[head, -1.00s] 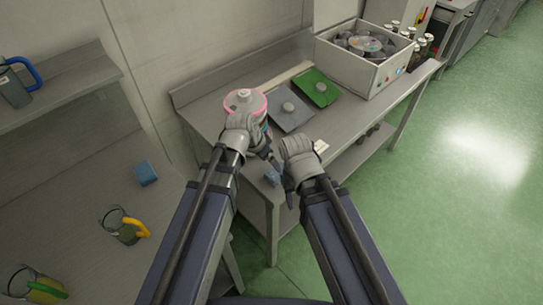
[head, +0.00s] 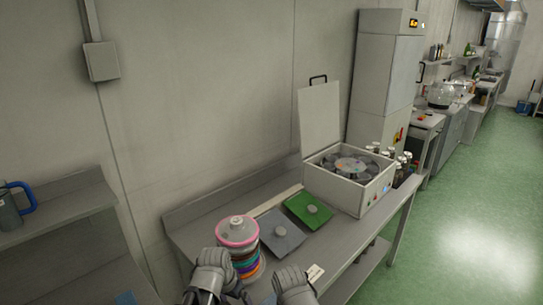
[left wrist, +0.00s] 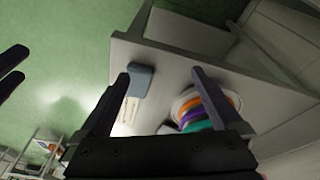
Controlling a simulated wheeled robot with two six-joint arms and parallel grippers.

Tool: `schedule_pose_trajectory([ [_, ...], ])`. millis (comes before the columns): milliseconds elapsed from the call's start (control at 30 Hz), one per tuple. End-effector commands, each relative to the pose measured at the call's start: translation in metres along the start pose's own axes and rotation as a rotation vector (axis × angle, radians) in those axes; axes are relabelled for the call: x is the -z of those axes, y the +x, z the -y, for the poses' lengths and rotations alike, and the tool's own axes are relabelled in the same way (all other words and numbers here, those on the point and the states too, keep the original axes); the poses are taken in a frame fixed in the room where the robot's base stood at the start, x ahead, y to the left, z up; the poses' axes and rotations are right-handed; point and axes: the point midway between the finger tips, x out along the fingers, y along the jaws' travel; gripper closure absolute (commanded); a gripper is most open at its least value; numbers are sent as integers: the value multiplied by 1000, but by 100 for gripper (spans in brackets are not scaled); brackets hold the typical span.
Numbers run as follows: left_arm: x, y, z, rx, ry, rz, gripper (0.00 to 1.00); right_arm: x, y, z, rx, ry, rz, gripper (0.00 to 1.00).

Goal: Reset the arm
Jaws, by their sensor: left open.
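My left gripper (left wrist: 160,85) is open in the left wrist view, with nothing between its fingers. In the head view only its grey wrist shows at the bottom, beside the stack of coloured rings with a pink-rimmed top (head: 237,232). The stack also shows behind the right finger in the left wrist view (left wrist: 196,112). My right gripper (head: 293,287) shows only its grey wrist part at the bottom edge of the head view. Dark prongs at the left edge of the left wrist view may be its fingers. A small blue block (left wrist: 141,78) lies near the table edge.
The steel table (head: 345,240) carries a grey plate (head: 281,236), a green plate (head: 298,204) and an open-lidded white box machine (head: 345,195). Dark bottles (head: 402,165) stand behind the box. A blue-handled jug (head: 10,210) is on the left shelf. Green floor is free at right.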

Motion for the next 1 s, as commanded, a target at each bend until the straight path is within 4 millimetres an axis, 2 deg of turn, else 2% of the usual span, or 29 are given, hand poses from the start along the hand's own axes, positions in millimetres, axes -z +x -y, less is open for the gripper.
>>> schedule_pose_trajectory([
  [100,-26,-4,18,36,-150,57,0,0,0,0,0,0,0,50],
  [333,-66,-12,44,112,-406,144,0,0,0,0,0,0,0,50],
  [667,-64,-8,-16,122,-250,210,0,0,0,0,0,0,0,50],
  [900,-70,-8,-62,139,-124,262,0,0,0,0,0,0,0,50],
  [1000,-73,-8,-74,147,-87,276,0,0,0,0,0,0,0,50],
])
